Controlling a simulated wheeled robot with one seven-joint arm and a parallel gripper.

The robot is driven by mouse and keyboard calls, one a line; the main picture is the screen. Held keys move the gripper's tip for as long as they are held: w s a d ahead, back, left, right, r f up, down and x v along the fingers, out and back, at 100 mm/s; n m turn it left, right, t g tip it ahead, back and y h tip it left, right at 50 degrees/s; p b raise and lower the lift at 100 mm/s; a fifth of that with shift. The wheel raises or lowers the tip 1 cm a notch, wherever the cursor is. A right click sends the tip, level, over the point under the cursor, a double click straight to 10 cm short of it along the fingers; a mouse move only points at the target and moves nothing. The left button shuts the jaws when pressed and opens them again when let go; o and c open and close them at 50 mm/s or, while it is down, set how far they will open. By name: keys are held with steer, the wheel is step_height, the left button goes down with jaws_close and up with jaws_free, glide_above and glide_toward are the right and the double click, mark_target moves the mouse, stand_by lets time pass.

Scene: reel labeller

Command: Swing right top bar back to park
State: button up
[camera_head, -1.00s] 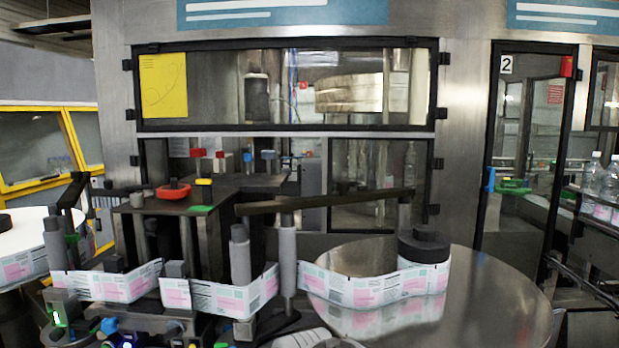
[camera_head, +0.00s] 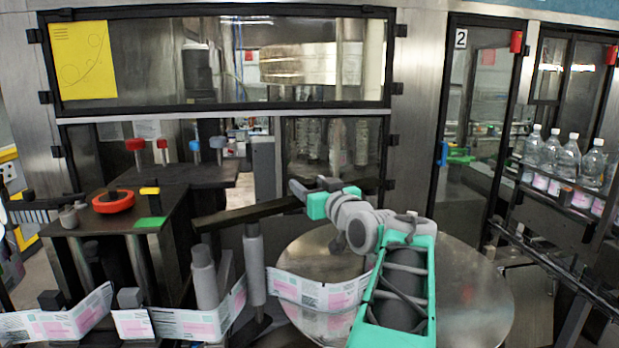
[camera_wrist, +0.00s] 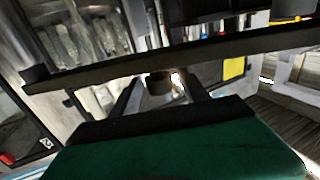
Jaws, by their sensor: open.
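The right top bar (camera_head: 245,213) is a long dark bar. In the head view it runs from the dark stand at left towards the right, above the round metal table, and goes behind my arm. In the wrist view the bar (camera_wrist: 230,50) crosses the whole upper picture, with a blocky end at left. My gripper (camera_head: 328,184) is at the bar's right part, largely hidden by my wrist. In the wrist view my open gripper (camera_wrist: 160,84) has its two dark fingers apart, just below the bar in the picture. I cannot tell whether the bar lies between them.
The round metal table (camera_head: 480,290) is partly covered by my arm. A printed label web (camera_head: 320,292) runs past grey rollers (camera_head: 254,262). A red ring knob (camera_head: 113,201) sits on the dark stand (camera_head: 165,245). Bottles (camera_head: 565,155) stand at right; a glazed cabinet is behind.

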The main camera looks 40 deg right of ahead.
steer(key=shift+w+d, duration=0.1)
steer(key=shift+w, duration=0.2)
steer(key=shift+c, duration=0.2)
jaws_close()
stand_by(1.0)
